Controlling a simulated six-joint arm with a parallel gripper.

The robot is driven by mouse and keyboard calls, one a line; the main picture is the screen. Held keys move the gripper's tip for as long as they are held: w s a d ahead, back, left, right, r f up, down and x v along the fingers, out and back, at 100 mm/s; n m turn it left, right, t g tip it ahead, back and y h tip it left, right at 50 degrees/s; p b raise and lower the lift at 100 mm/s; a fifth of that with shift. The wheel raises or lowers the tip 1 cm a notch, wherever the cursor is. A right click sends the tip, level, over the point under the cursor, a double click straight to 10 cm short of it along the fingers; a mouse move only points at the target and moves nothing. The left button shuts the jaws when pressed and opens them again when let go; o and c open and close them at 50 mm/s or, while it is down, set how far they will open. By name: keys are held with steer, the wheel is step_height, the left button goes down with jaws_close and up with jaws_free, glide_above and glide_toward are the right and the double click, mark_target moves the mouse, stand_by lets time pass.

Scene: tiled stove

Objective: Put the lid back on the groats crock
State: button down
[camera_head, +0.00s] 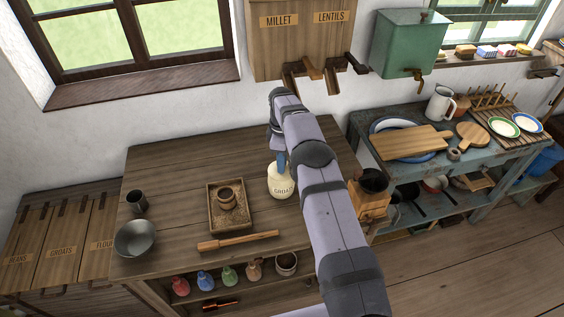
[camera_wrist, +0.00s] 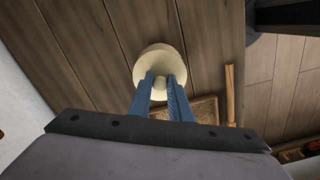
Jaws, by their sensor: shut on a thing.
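The cream groats crock (camera_head: 281,187), with its name written on the front, stands upright on the wooden table, right of the shallow tray. My gripper (camera_head: 281,160) points down directly over its top, with its blue fingers close above the crock. In the wrist view my gripper (camera_wrist: 160,83) is shut on the small round knob of the cream lid (camera_wrist: 156,57). The lid looks like a round disc and covers my view of the crock's mouth. I cannot tell whether the lid rests on the rim or hangs just above it.
A wooden tray (camera_head: 213,227) of grain holds a small round wooden container (camera_head: 227,197). A rolling-pin-like wooden tool (camera_head: 238,240) lies in front. A metal bowl (camera_head: 134,238) and dark cup (camera_head: 137,201) stand left. A grinder (camera_head: 372,195) stands right. The table's back left is clear.

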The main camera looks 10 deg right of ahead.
stand_by(0.4)
steer(key=c, duration=1.1)
jaws_free()
steer(key=shift+r, duration=0.1)
steer(key=shift+r+p, duration=2.3)
steer(key=shift+r, duration=1.15)
steer(key=shift+c, duration=0.5)
jaws_close()
